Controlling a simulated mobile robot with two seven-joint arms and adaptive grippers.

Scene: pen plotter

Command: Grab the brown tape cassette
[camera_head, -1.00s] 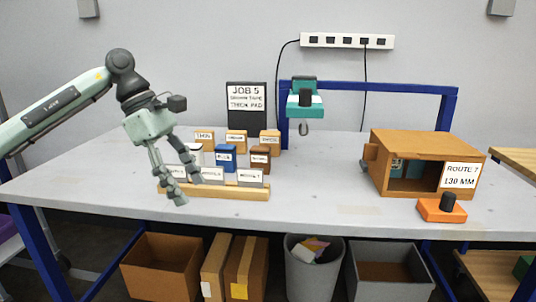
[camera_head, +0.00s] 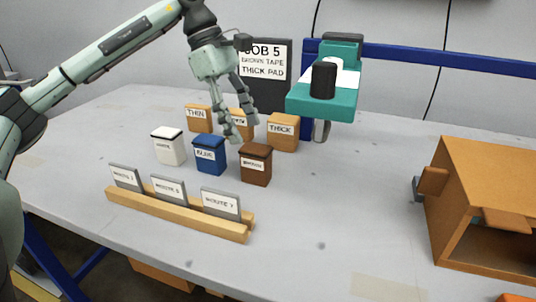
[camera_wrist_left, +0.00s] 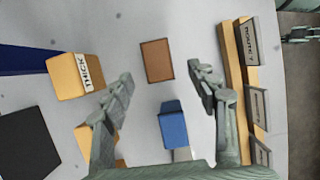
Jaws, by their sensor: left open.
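The brown tape cassette (camera_head: 256,164) is a small dark-brown block with a white label. It stands on the table to the right of the blue cassette (camera_head: 209,154) and the white cassette (camera_head: 168,146). My left gripper (camera_head: 235,140) is open and empty, above and behind the cassettes, its fingers pointing down. In the left wrist view the brown cassette (camera_wrist_left: 157,61) lies beyond the open fingertips (camera_wrist_left: 160,80), roughly centred between them. The blue cassette (camera_wrist_left: 172,125) is nearer the palm there. My right gripper is out of view.
Tan pads, one marked THICK (camera_head: 283,132), stand behind the cassettes. A wooden rack (camera_head: 180,213) with grey cards is in front. A teal and black device (camera_head: 322,95) overhangs at right. An orange box (camera_head: 487,200) stands far right. Table between is clear.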

